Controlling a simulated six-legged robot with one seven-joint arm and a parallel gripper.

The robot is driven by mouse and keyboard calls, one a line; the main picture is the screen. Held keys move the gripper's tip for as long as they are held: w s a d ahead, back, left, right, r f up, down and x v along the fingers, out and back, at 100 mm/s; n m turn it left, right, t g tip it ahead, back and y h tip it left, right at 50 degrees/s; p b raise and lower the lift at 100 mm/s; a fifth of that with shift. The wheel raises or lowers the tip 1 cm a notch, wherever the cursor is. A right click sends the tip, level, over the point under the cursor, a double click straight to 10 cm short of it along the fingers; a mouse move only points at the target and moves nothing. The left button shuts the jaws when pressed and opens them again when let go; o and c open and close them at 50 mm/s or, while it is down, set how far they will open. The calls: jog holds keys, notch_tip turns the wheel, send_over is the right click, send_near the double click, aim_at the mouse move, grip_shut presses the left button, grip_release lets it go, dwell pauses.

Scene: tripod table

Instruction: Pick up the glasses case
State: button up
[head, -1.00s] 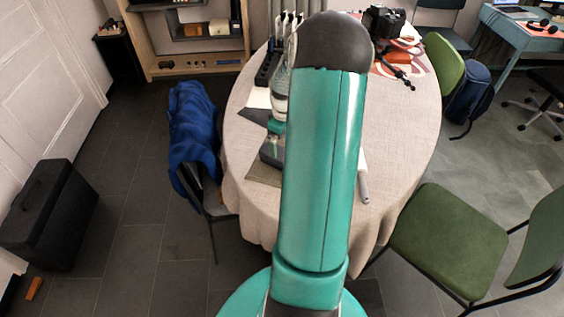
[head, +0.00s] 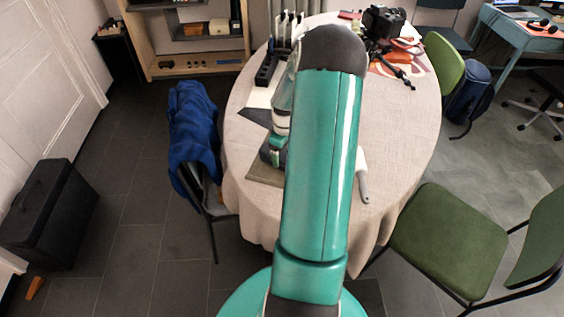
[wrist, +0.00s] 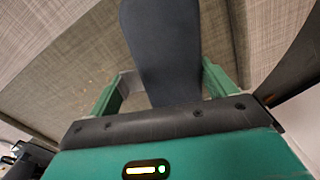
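The glasses case (wrist: 162,45) is a long, dark blue-grey shape with a rounded outline in the wrist view. It runs from the top edge down between the two green fingers of my gripper (wrist: 170,72). The fingertips meet its left and right edges, so my gripper looks shut on it. The case's near end is hidden behind the gripper body. In the head view my gripper (head: 276,150) is low over the left near part of the table, by an olive-brown mat (head: 262,174). My arm hides much of the table's middle there.
The oval table (head: 400,150) has a beige cloth. A black camera on a small tripod (head: 384,22) stands at its back right. A dark holder with upright items (head: 270,62) stands at the back left. A chair with a blue jacket (head: 193,130) and a green chair (head: 448,238) flank the table.

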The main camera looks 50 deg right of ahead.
jog(key=shift+r, duration=0.15)
jog(key=shift+c, duration=0.3)
jog(key=shift+r, duration=1.55)
jog(key=s+r, duration=0.3)
jog(key=s+d+r, duration=0.1)
jog(key=r, duration=0.1)
jog(key=shift+s+r, duration=0.2)
jog(key=shift+s, duration=0.1)
jog(key=s+d+r, duration=0.1)
jog(key=s+r, duration=0.3)
jog(key=s, duration=0.4)
jog(key=shift+s+d, duration=0.25)
jog(key=shift+s, duration=0.15)
